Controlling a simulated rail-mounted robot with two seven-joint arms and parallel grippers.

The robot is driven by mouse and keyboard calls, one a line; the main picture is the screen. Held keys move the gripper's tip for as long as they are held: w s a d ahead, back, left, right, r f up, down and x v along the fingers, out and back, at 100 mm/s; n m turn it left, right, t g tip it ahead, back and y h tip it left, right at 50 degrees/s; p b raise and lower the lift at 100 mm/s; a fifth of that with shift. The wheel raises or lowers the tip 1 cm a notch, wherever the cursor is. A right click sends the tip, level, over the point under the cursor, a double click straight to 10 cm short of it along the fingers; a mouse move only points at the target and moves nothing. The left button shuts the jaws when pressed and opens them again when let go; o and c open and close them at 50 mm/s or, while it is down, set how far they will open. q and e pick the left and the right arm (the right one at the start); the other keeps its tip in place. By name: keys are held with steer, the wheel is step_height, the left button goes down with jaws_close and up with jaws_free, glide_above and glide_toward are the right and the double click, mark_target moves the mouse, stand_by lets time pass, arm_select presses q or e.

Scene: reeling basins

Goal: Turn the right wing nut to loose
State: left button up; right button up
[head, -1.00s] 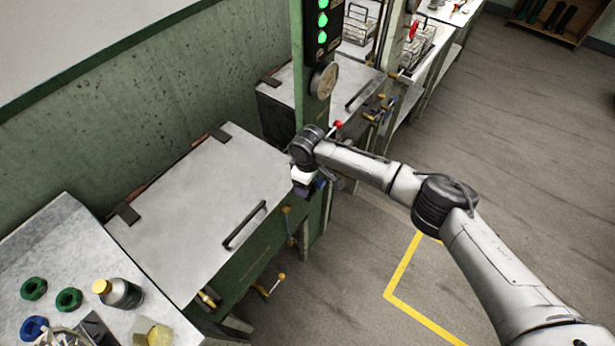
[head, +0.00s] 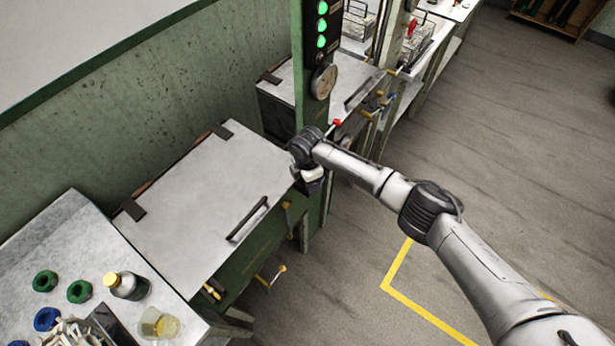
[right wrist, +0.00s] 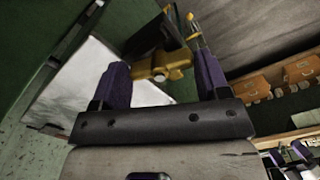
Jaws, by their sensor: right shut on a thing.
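The right wing nut (right wrist: 160,66) is a brass piece with a round centre, seen between the two purple fingers of my right gripper (right wrist: 160,76) in the right wrist view. The gripper is shut on it, one finger at each side. In the head view the right gripper (head: 309,186) is at the right front corner of the basin's grey lid (head: 200,205), and the nut is hidden there. Another brass nut (head: 211,292) shows at the lid's left front corner. My left gripper is not in view.
A green post (head: 310,90) with lit green lamps stands just behind the right gripper. Yellow-handled levers (head: 282,269) stick out below the lid. Open floor lies to the right.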

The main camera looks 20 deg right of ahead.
steer(key=n, duration=0.2)
steer(key=shift+n, duration=0.8)
steer(key=o, duration=0.9)
steer(key=shift+w, duration=0.1)
steer(key=shift+r, duration=0.1)
steer(key=shift+r, duration=6.85)
